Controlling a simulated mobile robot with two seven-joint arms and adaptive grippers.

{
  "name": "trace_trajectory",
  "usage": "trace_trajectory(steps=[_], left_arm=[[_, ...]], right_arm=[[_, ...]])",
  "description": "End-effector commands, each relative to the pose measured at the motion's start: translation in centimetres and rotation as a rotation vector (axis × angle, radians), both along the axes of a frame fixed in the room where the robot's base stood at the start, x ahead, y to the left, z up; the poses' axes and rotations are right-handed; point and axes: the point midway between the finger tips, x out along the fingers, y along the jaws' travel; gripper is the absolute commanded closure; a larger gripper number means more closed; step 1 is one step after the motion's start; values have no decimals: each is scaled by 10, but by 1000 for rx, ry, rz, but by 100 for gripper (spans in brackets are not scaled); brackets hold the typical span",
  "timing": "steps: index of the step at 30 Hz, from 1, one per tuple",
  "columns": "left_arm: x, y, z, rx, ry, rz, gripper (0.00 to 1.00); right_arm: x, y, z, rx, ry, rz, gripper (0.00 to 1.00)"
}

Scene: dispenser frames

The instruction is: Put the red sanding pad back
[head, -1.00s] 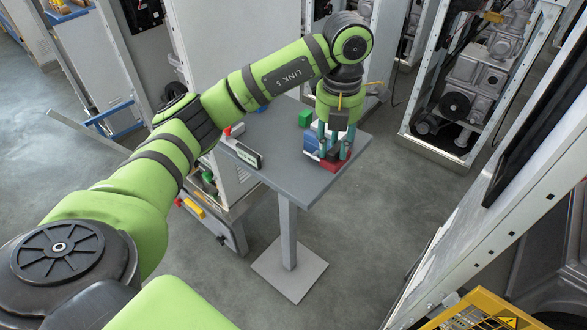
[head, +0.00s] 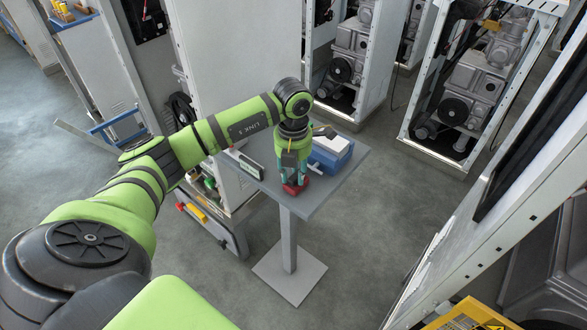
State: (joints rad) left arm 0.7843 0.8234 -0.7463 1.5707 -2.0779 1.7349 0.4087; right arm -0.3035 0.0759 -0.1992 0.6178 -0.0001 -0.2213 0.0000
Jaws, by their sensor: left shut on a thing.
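The red sanding pad (head: 297,188) is between the fingers of my left gripper (head: 292,178). The gripper points down and is shut on the pad. They are over the near part of the grey table (head: 315,195); I cannot tell whether the pad touches the top. A blue box (head: 338,165) with a white top (head: 333,145) stands on the table, behind and to the right of the gripper. The fingers hide part of the pad. My right gripper is not in view.
A small dark-and-white sign-like block (head: 249,166) stands at the table's left edge. A tall white cabinet (head: 225,60) rises behind the table. Open machine racks (head: 475,85) stand at the right. The right corner of the tabletop is clear.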

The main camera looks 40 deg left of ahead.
Motion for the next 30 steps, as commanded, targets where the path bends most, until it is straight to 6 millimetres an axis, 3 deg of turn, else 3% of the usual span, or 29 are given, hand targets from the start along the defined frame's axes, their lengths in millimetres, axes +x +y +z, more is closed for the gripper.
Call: trace_trajectory(steps=[7,8,9,10,23,30], left_arm=[[0,0,-4,0,0,0,99],[0,0,-4,0,-1,0,65],[0,0,-3,0,-1,0,49],[0,0,-3,0,0,0,45],[1,0,4,0,-2,0,45],[2,0,47,0,-9,0,45]], right_arm=[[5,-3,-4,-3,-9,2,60],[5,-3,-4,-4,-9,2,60],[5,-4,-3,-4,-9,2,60],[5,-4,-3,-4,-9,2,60],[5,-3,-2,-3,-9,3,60],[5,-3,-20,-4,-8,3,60]])
